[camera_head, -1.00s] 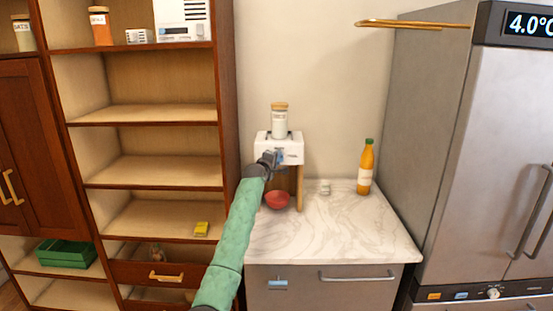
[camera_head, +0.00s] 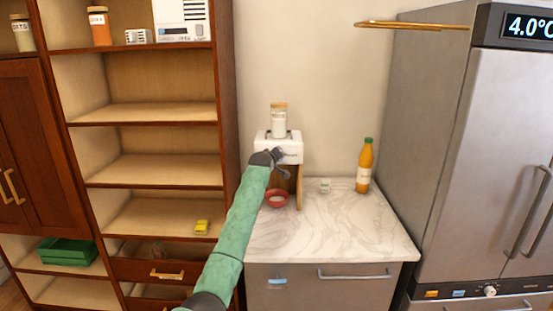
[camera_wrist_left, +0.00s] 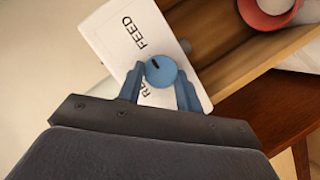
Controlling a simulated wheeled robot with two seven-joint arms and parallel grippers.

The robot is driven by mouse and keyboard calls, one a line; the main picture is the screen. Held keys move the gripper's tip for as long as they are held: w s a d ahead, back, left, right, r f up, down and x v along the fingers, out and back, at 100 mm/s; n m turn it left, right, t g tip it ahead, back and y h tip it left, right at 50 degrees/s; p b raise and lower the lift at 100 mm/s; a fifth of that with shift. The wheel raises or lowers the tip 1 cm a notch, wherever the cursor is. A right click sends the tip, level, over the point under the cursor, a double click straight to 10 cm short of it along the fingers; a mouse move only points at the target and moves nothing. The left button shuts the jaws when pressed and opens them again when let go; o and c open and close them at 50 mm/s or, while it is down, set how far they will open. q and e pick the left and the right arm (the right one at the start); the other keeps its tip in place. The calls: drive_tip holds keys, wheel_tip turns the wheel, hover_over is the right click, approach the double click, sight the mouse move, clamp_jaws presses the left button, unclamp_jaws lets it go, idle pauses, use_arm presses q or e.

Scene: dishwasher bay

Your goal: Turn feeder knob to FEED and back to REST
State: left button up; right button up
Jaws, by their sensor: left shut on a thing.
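The feeder (camera_head: 290,146) is a white box on a wooden stand, with a clear jar (camera_head: 279,122) of pale contents on top. Its blue knob (camera_wrist_left: 161,72) sits between the two fingers of my left gripper (camera_wrist_left: 160,88), which is shut on it. The gripper also shows in the head view (camera_head: 280,157), at the feeder's front. A dark mark on the knob lies on its side toward the word FEED (camera_wrist_left: 134,32). The other label is partly hidden by a finger. A red bowl (camera_head: 277,204) with pale contents stands below the feeder. My right gripper is out of view.
The marble counter (camera_head: 335,230) is mostly clear, with an orange bottle (camera_head: 364,168) and a small white item (camera_head: 324,185) at the back. A wooden shelf unit (camera_head: 228,110) stands left and a steel fridge (camera_head: 490,180) right.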

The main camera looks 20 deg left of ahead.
use_arm(q)
drive_tip(key=shift+f, duration=0.15)
drive_tip(key=o, duration=1)
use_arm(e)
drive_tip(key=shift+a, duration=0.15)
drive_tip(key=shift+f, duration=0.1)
use_arm(q)
drive_tip(key=b+v, duration=0.3)
drive_tip(key=v, duration=0.4)
drive_tip(key=shift+s, duration=0.35)
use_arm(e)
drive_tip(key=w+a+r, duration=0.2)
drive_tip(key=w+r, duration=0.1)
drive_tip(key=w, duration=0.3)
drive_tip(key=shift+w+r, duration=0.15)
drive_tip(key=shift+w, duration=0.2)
